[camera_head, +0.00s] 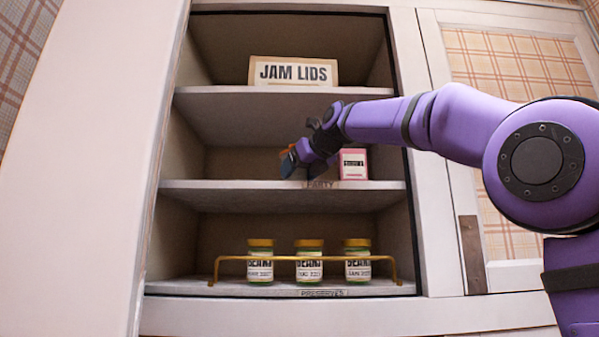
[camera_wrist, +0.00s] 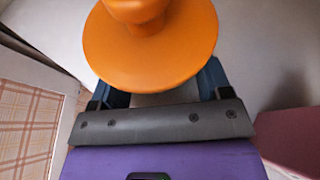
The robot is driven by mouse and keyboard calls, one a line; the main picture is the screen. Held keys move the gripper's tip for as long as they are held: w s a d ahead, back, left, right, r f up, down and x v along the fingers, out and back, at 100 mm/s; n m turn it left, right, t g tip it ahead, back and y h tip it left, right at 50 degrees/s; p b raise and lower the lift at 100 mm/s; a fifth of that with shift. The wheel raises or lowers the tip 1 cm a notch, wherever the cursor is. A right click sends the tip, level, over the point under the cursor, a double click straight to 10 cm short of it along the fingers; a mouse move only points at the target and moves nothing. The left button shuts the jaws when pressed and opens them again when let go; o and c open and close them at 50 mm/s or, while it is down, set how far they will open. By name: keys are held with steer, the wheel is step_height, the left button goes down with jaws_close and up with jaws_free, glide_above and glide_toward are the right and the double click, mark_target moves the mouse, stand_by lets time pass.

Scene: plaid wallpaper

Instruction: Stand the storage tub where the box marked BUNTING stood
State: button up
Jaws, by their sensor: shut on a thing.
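My gripper (camera_head: 291,166) reaches into the middle shelf bay, toward its centre. It is shut on an orange thing with a wide round top and a knob (camera_wrist: 150,55), the only candidate in view for the storage tub. In the head view only a sliver of orange (camera_head: 287,151) shows; my gripper hides the rest. I cannot tell whether it touches the shelf. A pink box (camera_head: 353,164) with a white label stands just right of my gripper; its lettering is too small to read. No box legibly marked BUNTING shows.
The middle shelf (camera_head: 230,186), labelled PARTY, is bare to the left of my gripper. A JAM LIDS box (camera_head: 293,72) stands on the shelf above. Below, 3 jars (camera_head: 309,262) stand behind a brass rail (camera_head: 230,257). The cabinet's side walls bound the bay.

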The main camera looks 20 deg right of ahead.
steer(key=o, duration=0.9)
steer(key=shift+f, duration=0.1)
steer(key=shift+s+d+r, duration=0.1)
steer(key=shift+s+r, duration=0.05)
steer(key=shift+r, duration=0.05)
steer(key=v, duration=1.1)
steer(key=shift+s+r, duration=0.1)
steer(key=shift+s, duration=0.15)
